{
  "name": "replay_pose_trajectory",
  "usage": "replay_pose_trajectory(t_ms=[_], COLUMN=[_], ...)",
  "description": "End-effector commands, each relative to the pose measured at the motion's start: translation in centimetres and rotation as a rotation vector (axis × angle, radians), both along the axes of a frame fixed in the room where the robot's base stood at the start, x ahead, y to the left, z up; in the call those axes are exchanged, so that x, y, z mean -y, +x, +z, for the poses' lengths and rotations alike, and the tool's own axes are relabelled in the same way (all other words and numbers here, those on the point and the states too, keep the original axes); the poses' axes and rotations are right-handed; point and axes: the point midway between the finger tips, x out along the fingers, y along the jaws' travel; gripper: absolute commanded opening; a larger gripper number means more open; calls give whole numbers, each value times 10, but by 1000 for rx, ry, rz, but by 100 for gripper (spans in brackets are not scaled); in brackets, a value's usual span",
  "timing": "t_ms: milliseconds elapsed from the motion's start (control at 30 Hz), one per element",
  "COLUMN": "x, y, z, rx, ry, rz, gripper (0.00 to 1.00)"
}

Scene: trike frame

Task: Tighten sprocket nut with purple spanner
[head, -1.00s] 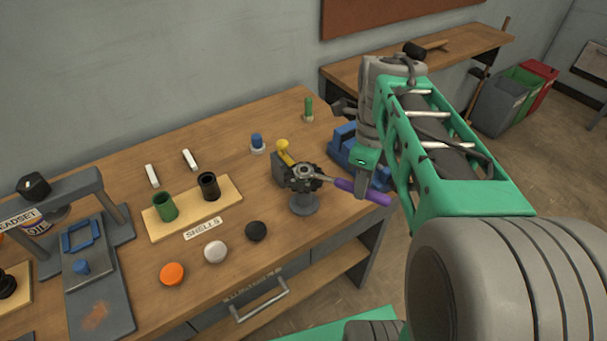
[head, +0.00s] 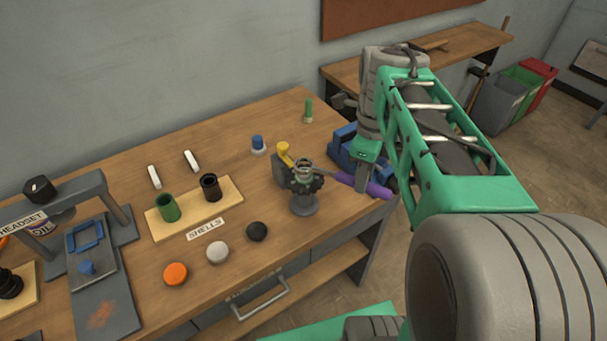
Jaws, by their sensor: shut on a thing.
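The purple spanner (head: 372,188) has a purple handle and a thin grey shaft running left toward the sprocket. My gripper (head: 361,185) is shut on its handle. The dark toothed sprocket (head: 305,184) sits on a grey round stand (head: 304,206) near the bench's front edge. A silver nut (head: 303,167) shows on top of it. The spanner's head is at or just behind the nut's right side; I cannot tell whether it touches the nut.
A grey block with a yellow knob (head: 284,150) stands just behind the sprocket. A blue vice-like tool (head: 345,145) is behind my gripper. Black, white and orange caps (head: 176,273) and a shells board (head: 160,229) lie to the left.

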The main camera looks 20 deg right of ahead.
Motion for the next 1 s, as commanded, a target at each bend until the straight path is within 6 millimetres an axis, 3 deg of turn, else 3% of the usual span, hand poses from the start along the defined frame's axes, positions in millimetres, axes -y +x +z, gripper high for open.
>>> replay_pose_trajectory(t_ms=[167, 567, 1000], x=[0, 0, 5], y=[0, 0, -4], z=[5, 42, 47], rx=[1, 1, 1], ry=[-1, 0, -1], rz=[0, 0, -1], gripper=[0, 0, 0])
